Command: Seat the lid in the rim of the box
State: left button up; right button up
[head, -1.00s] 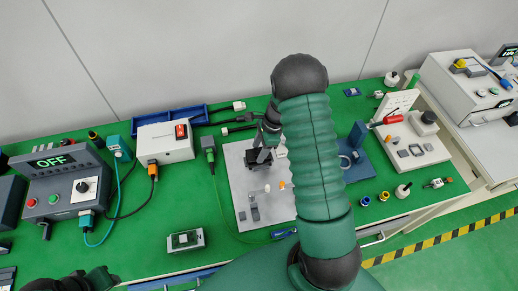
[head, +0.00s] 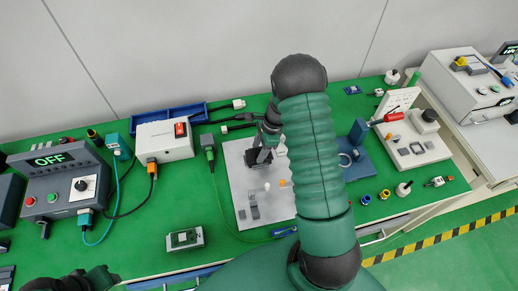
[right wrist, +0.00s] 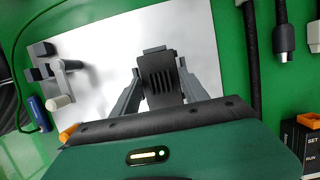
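My right gripper (head: 259,157) is over the grey plate in the head view, partly hidden by my right arm. In the right wrist view its fingers (right wrist: 160,72) lie along both sides of a dark slotted piece, which looks like the lid (right wrist: 160,80). They appear closed on it. Whether the lid touches anything beneath it cannot be told. A small pale box (head: 185,238) with a dark inset top sits on the green table at lower middle; I cannot tell if it is the task's box. My left gripper (head: 75,281) is at the bottom left edge, its fingers unclear.
The grey plate (head: 240,185) carries small grey blocks and pegs (right wrist: 62,75). A control unit reading OFF (head: 55,185), a white switch box (head: 165,141) and cables stand at the left. A blue stand (head: 357,150) and a white fixture (head: 415,145) are at the right.

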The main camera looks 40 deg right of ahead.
jog(key=o, duration=0.5)
jog(key=shift+o, duration=0.2)
jog(key=shift+r, duration=0.1)
jog(key=v, duration=1.6)
jog(key=shift+d+r, duration=0.2)
jog(key=shift+r, duration=0.05)
